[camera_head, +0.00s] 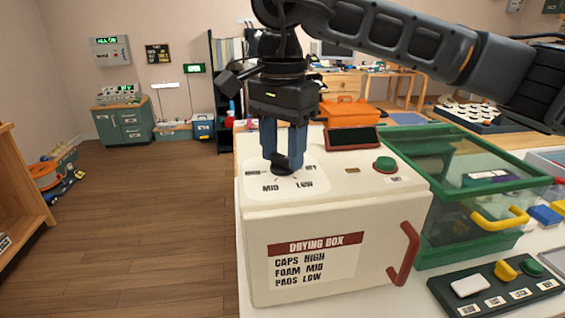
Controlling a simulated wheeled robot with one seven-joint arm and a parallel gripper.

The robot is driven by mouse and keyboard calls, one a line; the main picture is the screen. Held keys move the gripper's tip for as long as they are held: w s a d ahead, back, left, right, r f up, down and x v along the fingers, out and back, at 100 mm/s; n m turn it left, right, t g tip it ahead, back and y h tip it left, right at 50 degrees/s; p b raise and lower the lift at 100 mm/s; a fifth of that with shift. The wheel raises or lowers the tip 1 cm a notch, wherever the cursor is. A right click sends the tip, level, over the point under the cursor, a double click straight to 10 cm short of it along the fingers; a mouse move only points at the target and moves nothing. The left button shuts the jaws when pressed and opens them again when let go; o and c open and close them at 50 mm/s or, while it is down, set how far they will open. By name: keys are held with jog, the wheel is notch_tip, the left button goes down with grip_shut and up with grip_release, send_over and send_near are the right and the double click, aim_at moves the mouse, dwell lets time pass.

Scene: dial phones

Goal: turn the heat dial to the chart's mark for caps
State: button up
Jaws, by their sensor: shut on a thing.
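The white drying box (338,237) stands on a light table. Its front chart (315,262) reads CAPS HIGH, FOAM MID, PADS LOW. The dark heat dial (283,169) is on the box's top, on a pale plate with marks around it. MID (271,187) and LOW (304,184) are readable at the front. Small marks at the dial's left and right are hard to read. My gripper (284,160) points straight down, its blue fingers shut on the dial. The fingers hide most of the dial, so I cannot tell where its pointer stands.
On the box are a dark display (352,138), a green button (385,164) and a red door handle (403,254). A green-framed clear case (470,190) with a yellow handle stands to the right. A button panel (497,291) lies in front of it.

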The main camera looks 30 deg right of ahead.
jog(key=m+b, duration=0.4)
jog(key=m, duration=0.2)
jog(key=shift+f, duration=0.15)
jog(key=m+b, duration=0.3)
jog(key=m, duration=0.3)
jog(key=shift+m, duration=0.4)
jog(key=m+b, duration=0.2)
jog(key=m, duration=0.4)
jog(key=m+b, duration=0.1)
jog(key=m, duration=0.2)
jog(key=shift+m+b, duration=0.3)
jog(key=shift+m, duration=0.1)
jog(key=shift+m+b, duration=0.55)
jog(key=shift+m, duration=1.25)
jog(key=shift+r, duration=0.2)
jog(key=o, duration=1.1)
jog(key=shift+c, duration=0.2)
